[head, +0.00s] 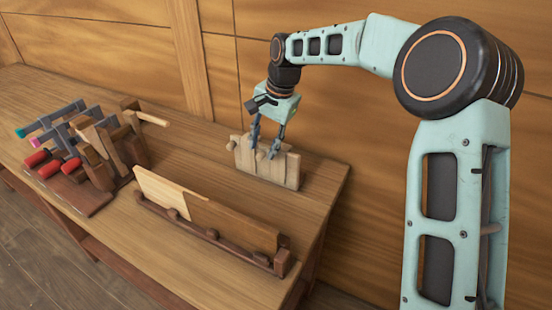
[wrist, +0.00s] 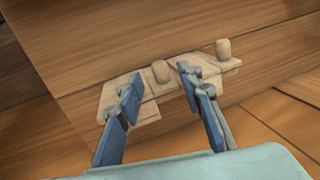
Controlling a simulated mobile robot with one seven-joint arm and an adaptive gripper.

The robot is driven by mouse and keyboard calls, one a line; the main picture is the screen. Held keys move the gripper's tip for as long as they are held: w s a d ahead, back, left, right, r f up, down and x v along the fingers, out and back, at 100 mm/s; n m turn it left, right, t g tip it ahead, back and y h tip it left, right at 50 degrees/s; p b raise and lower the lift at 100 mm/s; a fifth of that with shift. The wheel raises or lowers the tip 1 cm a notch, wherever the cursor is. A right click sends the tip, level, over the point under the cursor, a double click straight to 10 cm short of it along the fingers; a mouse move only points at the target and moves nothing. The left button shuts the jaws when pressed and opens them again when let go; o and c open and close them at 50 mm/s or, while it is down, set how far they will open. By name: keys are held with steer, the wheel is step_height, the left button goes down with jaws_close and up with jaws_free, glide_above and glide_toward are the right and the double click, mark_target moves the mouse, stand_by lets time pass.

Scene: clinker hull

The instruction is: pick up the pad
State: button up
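Which piece is the pad, I cannot tell for sure; no item is marked as such. A pale wooden piece with upright pegs (head: 284,170) stands near the right end of the bench, and it also shows in the wrist view (wrist: 145,113). My gripper (head: 263,153) is over this piece, pointing down. In the wrist view my gripper's two blue fingers (wrist: 157,80) are spread apart, with a rounded peg (wrist: 160,71) beyond and between them. Nothing is clearly held. A second rounded peg (wrist: 223,49) lies to the right. The fingers hide part of the pale wood.
A long dark rack (head: 212,237) with a pale board (head: 160,193) and a brown board (head: 233,226) lies along the front of the bench. At left, a stand holds several clamps and red-handled tools (head: 48,170). A wooden wall rises behind.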

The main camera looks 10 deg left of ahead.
mark_target(261, 154)
steer(key=x, duration=0.4)
steer(key=shift+w+f, duration=0.1)
steer(key=shift+f, duration=0.15)
steer(key=shift+c, duration=0.3)
jaws_close()
